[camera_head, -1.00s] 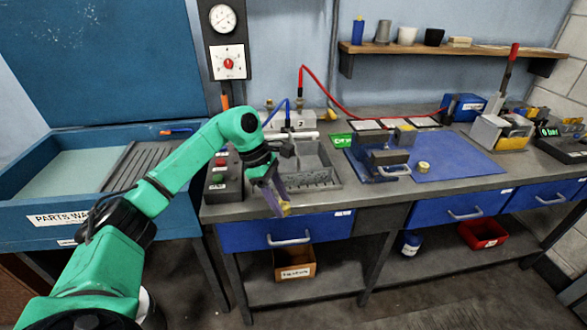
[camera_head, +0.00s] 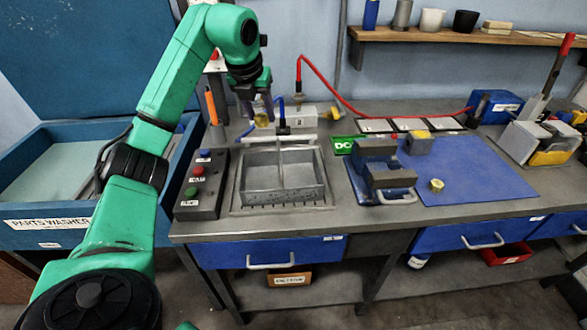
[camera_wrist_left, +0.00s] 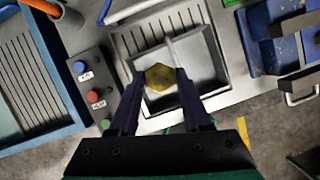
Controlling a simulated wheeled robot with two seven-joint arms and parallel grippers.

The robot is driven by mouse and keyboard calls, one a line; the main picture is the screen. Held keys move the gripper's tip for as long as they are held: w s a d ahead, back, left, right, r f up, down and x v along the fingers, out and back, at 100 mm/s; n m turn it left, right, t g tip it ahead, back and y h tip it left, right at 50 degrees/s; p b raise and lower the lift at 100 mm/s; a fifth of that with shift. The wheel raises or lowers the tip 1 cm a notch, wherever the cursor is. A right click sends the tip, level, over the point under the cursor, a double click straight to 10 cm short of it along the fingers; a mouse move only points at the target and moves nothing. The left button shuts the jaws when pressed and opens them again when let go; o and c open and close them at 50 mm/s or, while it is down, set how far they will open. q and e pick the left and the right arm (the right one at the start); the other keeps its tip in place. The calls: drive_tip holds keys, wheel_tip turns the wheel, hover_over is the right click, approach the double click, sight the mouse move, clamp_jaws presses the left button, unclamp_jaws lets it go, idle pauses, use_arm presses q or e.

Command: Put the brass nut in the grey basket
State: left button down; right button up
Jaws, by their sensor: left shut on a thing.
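My left gripper (camera_head: 258,108) is shut on a brass nut (camera_head: 261,120), held high near the back of the bench. In the left wrist view the hexagonal nut (camera_wrist_left: 160,77) sits between the fingertips (camera_wrist_left: 158,85). My right gripper is not in view.
A button box (camera_head: 202,185) stands left of the basket. A grey block with hoses (camera_head: 290,117) stands behind the basket.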

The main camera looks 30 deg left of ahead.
use_arm(q)
drive_tip(key=shift+s+a+f, duration=0.1)
drive_tip(key=shift+s+f, duration=0.15)
drive_tip(key=shift+f, duration=0.7)
drive_tip(key=f, duration=0.3)
drive_tip(key=s+f, duration=0.1)
drive_tip(key=f, duration=0.7)
drive_tip(key=shift+s+f, duration=0.25)
drive_tip(key=shift+s, duration=0.15)
wheel_tip(320, 180, down, 2)
drive_tip(key=shift+w+f, duration=0.1)
drive_tip(key=shift+w, duration=0.05)
drive_tip(key=f, duration=0.2)
drive_tip(key=shift+s+f+p, duration=0.2)
drive_tip(key=shift+f+p, duration=0.15)
drive_tip(key=shift+p, duration=0.05)
drive_tip(key=shift+f, duration=0.25)
drive_tip(key=shift+w, duration=0.1)
drive_tip(key=shift+c, duration=1.8)
unclamp_jaws()
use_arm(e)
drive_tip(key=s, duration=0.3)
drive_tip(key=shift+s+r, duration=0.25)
